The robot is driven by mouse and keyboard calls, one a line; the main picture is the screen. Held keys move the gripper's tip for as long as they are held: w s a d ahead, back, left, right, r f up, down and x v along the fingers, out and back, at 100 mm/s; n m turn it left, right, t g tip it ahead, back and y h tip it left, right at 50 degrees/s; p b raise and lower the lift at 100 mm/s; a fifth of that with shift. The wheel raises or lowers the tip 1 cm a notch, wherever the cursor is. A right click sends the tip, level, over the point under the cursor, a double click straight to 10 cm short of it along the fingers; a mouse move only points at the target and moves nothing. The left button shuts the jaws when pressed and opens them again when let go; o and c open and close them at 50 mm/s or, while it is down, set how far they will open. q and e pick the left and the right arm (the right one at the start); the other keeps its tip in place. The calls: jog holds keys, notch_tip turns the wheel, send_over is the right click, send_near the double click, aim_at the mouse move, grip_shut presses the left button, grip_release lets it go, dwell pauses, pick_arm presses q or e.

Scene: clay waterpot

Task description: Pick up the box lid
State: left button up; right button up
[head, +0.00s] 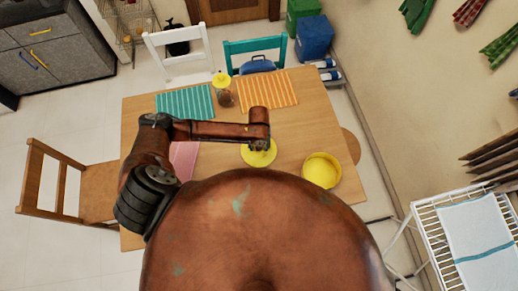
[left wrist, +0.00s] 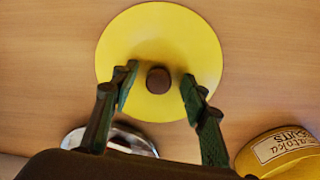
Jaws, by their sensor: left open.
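The box lid (head: 259,154) is a yellow disc on the wooden table, partly covered by my left arm's end in the head view. In the left wrist view the lid (left wrist: 160,45) shows from above with a dark brown knob (left wrist: 158,80) at its middle. My left gripper (left wrist: 155,82) is open, its two green-and-dark fingers on either side of the knob with a gap on each side. In the head view the left gripper (head: 260,146) is over the lid. The yellow round box (head: 322,170) stands open to the right; its labelled side (left wrist: 285,150) shows in the left wrist view. My right gripper is not seen.
A shiny metal object (left wrist: 110,140) lies by the left finger. Teal (head: 186,102), orange (head: 266,91) and pink (head: 184,160) mats lie on the table (head: 310,120). A small jar (head: 225,98) and a yellow-topped item (head: 221,79) stand at the back. Chairs surround the table.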

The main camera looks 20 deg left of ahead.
pick_arm(q)
jog(key=shift+s+f, duration=0.15)
jog(key=shift+s, duration=0.1)
jog(key=shift+w+f, duration=0.1)
jog(key=shift+w, duration=0.05)
jog(key=shift+c, duration=0.6)
jog(key=c, duration=0.9)
grip_shut()
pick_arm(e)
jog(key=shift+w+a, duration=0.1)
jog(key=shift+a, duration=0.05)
